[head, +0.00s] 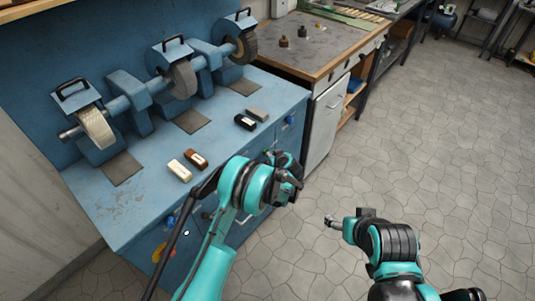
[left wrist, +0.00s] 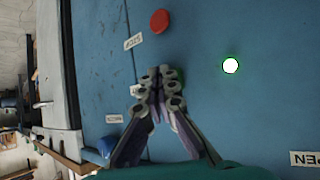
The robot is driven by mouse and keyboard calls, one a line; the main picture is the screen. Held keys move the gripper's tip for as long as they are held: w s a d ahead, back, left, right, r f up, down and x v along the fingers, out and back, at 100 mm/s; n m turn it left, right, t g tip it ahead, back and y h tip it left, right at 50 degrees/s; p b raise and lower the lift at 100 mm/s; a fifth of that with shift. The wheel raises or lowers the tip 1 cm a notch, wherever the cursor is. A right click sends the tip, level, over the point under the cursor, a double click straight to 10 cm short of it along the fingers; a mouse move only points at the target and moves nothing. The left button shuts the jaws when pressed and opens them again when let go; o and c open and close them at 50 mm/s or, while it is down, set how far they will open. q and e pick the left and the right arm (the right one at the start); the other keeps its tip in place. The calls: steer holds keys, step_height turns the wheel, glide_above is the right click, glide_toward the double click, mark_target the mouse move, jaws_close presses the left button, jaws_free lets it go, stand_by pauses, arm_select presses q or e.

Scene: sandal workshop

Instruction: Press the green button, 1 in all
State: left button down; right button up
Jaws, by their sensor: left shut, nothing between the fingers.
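In the left wrist view, my left gripper (left wrist: 158,75) is shut and empty, its fingertips in front of a blue panel (left wrist: 215,120). A sliver of a green button (left wrist: 179,74) shows just right of the fingertips. The fingers hide most of it, and I cannot tell whether they touch it. A bright white light with a green rim (left wrist: 230,66) glows further right. In the head view, my left gripper (head: 291,178) is in front of the blue bench, and the button is hidden. My right gripper (head: 332,222) is over the floor, its jaws unclear.
A red button (left wrist: 160,21) is above the fingertips in the left wrist view, beside a white label (left wrist: 133,41). A blue knob (left wrist: 105,147) is at lower left. Grinding wheels (head: 97,128) and small blocks (head: 180,170) stand on the bench top (head: 140,205). The floor at right is clear.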

stand_by(0.4)
arm_select(q)
steer(key=shift+s+d, duration=0.5)
steer(key=shift+d, duration=0.1)
steer(key=shift+d+b, duration=0.15)
steer(key=shift+b, duration=0.15)
steer(key=s+d, duration=0.1)
steer(key=d, duration=0.1)
steer(key=s+d, duration=0.1)
steer(key=s, duration=0.1)
steer(key=shift+d, duration=0.4)
steer(key=shift+w, duration=0.1)
